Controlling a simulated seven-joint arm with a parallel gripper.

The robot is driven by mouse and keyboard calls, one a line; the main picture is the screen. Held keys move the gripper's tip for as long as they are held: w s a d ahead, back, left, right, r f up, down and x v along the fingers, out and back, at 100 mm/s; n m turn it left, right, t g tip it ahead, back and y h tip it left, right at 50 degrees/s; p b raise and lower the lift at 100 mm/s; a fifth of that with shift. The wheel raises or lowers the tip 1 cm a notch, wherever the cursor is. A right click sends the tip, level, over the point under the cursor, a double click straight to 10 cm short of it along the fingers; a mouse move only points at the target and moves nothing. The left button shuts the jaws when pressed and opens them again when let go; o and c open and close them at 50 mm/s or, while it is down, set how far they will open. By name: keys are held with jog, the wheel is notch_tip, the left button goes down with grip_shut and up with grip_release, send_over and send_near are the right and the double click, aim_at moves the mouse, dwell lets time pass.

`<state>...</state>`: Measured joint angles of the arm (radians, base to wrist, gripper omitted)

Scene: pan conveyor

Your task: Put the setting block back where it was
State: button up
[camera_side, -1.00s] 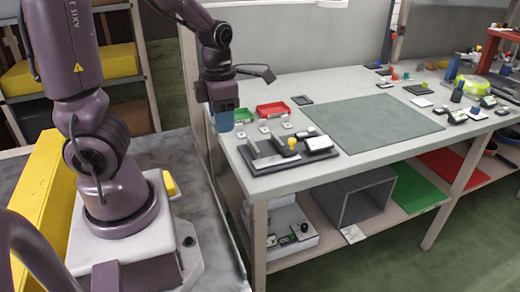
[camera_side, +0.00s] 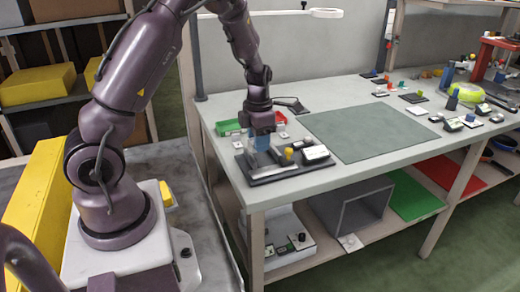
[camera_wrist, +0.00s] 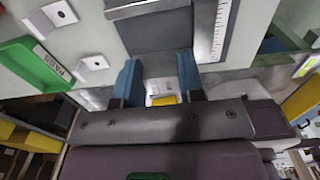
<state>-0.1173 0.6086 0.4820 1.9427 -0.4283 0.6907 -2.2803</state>
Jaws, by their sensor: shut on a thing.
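My gripper (camera_side: 262,147) is over the left part of a dark fixture plate (camera_side: 288,173) near the front left of the bench. In the wrist view its two blue fingers (camera_wrist: 157,76) are shut on a light grey block (camera_wrist: 158,64), which I take to be the setting block. In the side view the fingers and arm hide most of the block, and I cannot tell whether it touches the plate. In the wrist view a dark grey slab and a white graduated scale (camera_wrist: 212,30) lie just beyond the fingers.
A yellow knob (camera_side: 289,153) and a white-topped unit (camera_side: 316,154) stand right of my gripper on the plate. The grey-green mat (camera_side: 370,130) is clear.

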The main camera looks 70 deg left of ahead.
aim_at(260, 160)
jog(key=shift+w+a+f, duration=0.1)
jog(key=shift+w+f, duration=0.05)
jog(key=shift+f, duration=0.7)
jog(key=shift+w+a+f, duration=0.1)
jog(key=shift+f, duration=0.75)
jog(key=o, duration=1.1)
jog(key=shift+f, duration=0.1)
jog(key=shift+c, duration=0.2)
